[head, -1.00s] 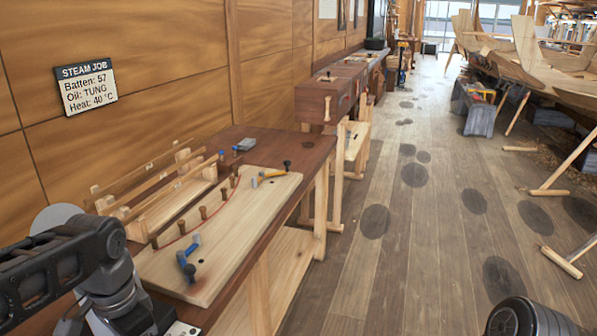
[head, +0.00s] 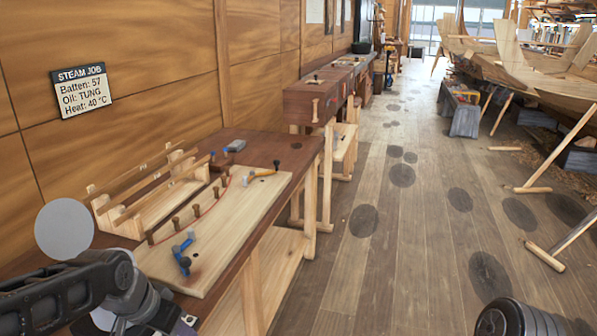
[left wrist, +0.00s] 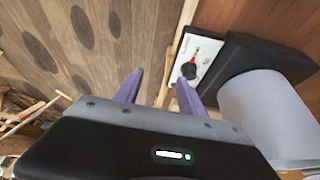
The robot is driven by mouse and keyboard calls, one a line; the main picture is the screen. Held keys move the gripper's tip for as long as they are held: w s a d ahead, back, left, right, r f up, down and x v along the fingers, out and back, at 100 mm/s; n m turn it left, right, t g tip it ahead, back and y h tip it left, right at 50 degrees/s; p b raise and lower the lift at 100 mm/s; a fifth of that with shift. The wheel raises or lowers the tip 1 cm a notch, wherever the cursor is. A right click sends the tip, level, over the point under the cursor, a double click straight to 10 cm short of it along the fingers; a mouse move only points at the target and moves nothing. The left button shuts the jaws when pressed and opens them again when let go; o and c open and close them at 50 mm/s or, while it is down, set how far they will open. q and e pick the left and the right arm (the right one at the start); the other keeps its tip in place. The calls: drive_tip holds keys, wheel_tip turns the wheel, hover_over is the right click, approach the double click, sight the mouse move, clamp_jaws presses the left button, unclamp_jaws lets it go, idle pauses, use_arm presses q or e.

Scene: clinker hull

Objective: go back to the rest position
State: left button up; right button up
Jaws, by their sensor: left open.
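My left arm comes in at the lower left of the head view, beside the near end of the workbench (head: 262,182). Its fingertips do not show there. In the left wrist view the left gripper (left wrist: 158,90) has its two purple fingers apart, with nothing between them. Beyond the fingers lies the plank floor (left wrist: 85,40). My right gripper is not in either view.
Wooden hulls (head: 520,70) and props stand at the right. The floor (head: 410,240) between is clear.

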use_arm(q)
drive_tip(key=d+f+n+h, duration=0.15)
drive_tip(key=d+f, duration=0.35)
drive_tip(key=f, duration=0.5)
drive_tip(key=d+f+n+h, duration=0.15)
drive_tip(key=d+f, duration=0.35)
drive_tip(key=f, duration=0.5)
drive_tip(key=s+d+f+n+g, duration=0.1)
drive_tip(key=s+d+f+g, duration=0.1)
drive_tip(key=s+f, duration=0.6)
drive_tip(key=s+d+f+n+g, duration=0.1)
drive_tip(key=s+d+f+g, duration=0.1)
drive_tip(key=s+d+f, duration=0.3)
drive_tip(key=s+f, duration=0.3)
drive_tip(key=s, duration=0.4)
drive_tip(key=shift+f+n, duration=0.3)
drive_tip(key=shift+f, duration=0.1)
